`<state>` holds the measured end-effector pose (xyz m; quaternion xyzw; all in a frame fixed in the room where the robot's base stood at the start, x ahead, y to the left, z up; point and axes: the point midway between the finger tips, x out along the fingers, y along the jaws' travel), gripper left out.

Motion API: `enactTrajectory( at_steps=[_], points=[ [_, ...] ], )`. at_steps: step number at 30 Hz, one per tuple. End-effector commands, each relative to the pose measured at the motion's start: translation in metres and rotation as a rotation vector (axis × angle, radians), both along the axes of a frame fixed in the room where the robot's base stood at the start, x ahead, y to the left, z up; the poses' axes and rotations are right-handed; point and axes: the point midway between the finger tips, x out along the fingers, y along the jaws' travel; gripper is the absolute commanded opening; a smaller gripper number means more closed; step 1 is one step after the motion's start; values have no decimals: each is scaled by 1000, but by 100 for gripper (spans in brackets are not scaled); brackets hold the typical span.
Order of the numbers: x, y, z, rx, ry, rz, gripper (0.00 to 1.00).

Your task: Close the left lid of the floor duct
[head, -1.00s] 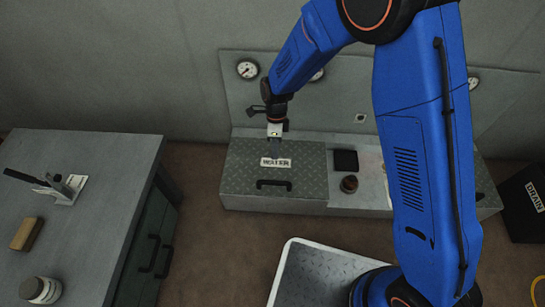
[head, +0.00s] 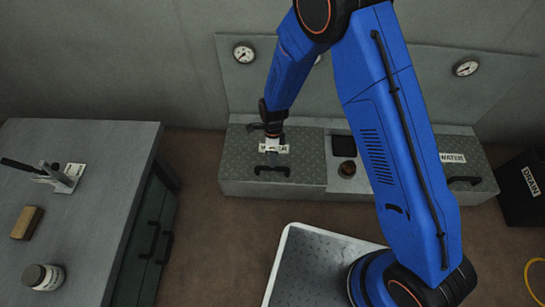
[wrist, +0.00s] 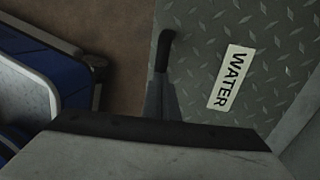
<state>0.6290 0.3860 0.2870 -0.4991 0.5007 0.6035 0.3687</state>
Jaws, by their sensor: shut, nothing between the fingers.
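The left lid (head: 240,150) of the floor duct is a grey diamond-plate panel with a black bar handle (head: 272,171) near its front edge. It lies flat, level with the duct top, with no raised edge visible. My gripper (head: 271,150) is shut and empty, pointing down over the lid just behind the handle, and partly covers the white label. Whether it touches the lid is unclear. The wrist view shows the lid (wrist: 200,25) with its WATER label (wrist: 231,78) and the handle (wrist: 165,50) close by; dark gripper parts cover the bottom of that view.
A right lid with a WATER label (head: 452,158) lies on the duct's other side. Between them, a black square (head: 344,146) and a small round jar (head: 347,168) sit on the middle panel. A cabinet (head: 100,170) stands at left, a black DRAIN bin (head: 525,190) at right.

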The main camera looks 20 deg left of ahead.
Motion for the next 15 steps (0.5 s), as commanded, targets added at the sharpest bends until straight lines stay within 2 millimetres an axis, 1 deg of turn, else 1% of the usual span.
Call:
enactTrajectory(
  at_steps=[9, 15],
  points=[
    [-1, 0, -1, -1, 1, 0, 0],
    [-7, -2, -18, -3, 2, 0, 0]
  ],
)
